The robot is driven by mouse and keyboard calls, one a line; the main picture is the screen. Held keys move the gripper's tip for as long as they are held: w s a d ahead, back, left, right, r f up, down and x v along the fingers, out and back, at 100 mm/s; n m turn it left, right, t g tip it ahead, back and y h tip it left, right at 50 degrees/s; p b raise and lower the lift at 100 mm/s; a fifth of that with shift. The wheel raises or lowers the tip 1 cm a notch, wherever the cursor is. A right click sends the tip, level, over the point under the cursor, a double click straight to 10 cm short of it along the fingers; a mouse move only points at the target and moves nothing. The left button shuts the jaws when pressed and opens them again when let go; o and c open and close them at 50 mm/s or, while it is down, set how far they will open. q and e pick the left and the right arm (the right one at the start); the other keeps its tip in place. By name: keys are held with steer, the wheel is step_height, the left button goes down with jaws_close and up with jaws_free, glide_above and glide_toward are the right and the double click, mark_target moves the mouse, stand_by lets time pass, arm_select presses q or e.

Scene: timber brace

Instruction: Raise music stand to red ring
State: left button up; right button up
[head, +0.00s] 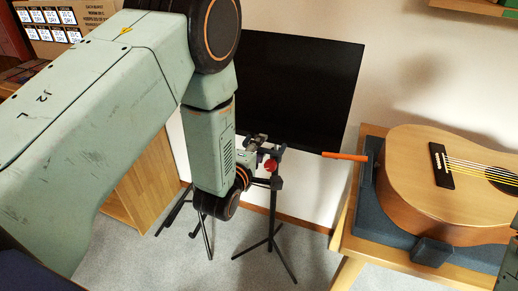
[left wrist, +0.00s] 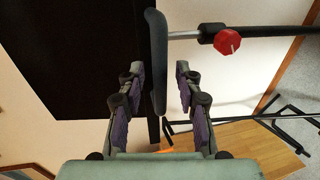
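The music stand's broad black panel (head: 297,85) rises behind my left arm in the head view. Its dark post (head: 273,208) goes down to spread legs on the carpet. A red knob (head: 270,165) sits on the stand below the panel; it also shows in the left wrist view (left wrist: 227,42) beside the metal shaft (left wrist: 270,31). My left gripper (head: 262,147) is at the stand just above the knob. In the left wrist view its fingers (left wrist: 160,72) are apart, with a dark grey bar (left wrist: 157,50) between them and gaps visible. I cannot make out a red ring. My right gripper is out of view.
A guitar (head: 425,175) lies on dark blue padding on a wooden table (head: 345,235) at the right. An orange stick (head: 345,156) points left near the table. More black legs (head: 172,212) stand at the left beside a wooden cabinet (head: 150,180).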

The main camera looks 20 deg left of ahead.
arm_select(q)
jaws_close()
stand_by(0.6)
